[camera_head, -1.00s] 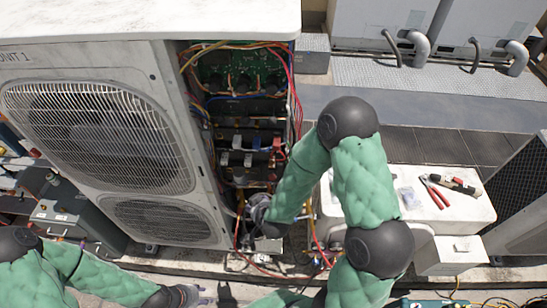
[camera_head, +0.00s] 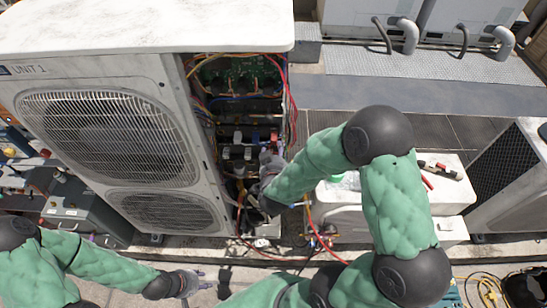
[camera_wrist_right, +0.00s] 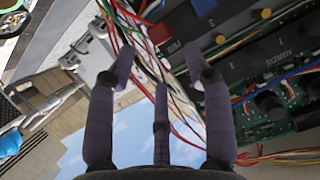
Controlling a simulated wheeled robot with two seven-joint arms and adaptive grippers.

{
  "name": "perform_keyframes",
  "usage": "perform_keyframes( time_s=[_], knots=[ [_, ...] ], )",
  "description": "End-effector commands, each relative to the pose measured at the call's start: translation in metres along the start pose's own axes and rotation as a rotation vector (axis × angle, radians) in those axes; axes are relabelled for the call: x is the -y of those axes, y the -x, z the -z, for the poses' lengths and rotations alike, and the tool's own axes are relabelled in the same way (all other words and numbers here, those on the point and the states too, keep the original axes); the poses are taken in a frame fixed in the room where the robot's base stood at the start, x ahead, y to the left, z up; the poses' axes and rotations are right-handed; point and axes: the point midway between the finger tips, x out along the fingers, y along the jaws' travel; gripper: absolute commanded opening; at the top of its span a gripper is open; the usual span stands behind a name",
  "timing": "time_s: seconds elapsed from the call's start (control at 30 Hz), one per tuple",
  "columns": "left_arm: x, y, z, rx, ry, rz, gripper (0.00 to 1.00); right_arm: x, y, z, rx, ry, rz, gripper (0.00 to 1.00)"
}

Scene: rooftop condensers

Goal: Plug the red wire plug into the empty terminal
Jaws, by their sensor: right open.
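The open wiring bay (camera_head: 246,112) of the left condenser shows rows of black terminals with small white, blue and red pieces. A small red piece (camera_head: 274,135) shows in the rows; I cannot tell whether it is the plug. My right gripper (camera_head: 268,160) is at the lower right of these rows. In the right wrist view its purple fingers (camera_wrist_right: 158,75) are spread and empty. A red block (camera_wrist_right: 160,33) shows beyond them on a black panel (camera_wrist_right: 250,45). The empty terminal cannot be made out. My left gripper (camera_head: 203,278) is low, in front of the condenser; its jaws are unclear.
Loose red wires (camera_head: 315,225) hang from the bay to the ground. A green circuit board (camera_head: 240,70) sits above the terminals. A white box (camera_head: 440,195) with red-handled pliers (camera_head: 427,182) stands to the right. A second condenser (camera_head: 510,175) stands at the far right.

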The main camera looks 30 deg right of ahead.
Motion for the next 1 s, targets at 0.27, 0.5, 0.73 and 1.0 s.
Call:
perform_keyframes(
  time_s=[0.27, 0.5, 0.73, 1.0],
  knots=[
    [0.0, 0.001, 0.0, 0.0, 0.0, 0.0, 0.4, -0.001, -0.045, -0.001, 0.002, 0.0, -0.002, 0.51],
    [0.0, 0.001, 0.0, 0.0, 0.0, 0.0, 0.4, 0.0, -0.067, 0.0, 0.002, 0.0, 0.0, 0.51],
    [0.0, 0.001, 0.0, 0.0, 0.0, 0.0, 0.4, 0.0, -0.071, 0.0, 0.0, 0.0, 0.001, 0.51],
    [0.0, 0.001, 0.0, 0.0, 0.0, 0.0, 0.4, 0.0, -0.07, 0.0, 0.001, 0.0, 0.001, 0.14]
  ],
)
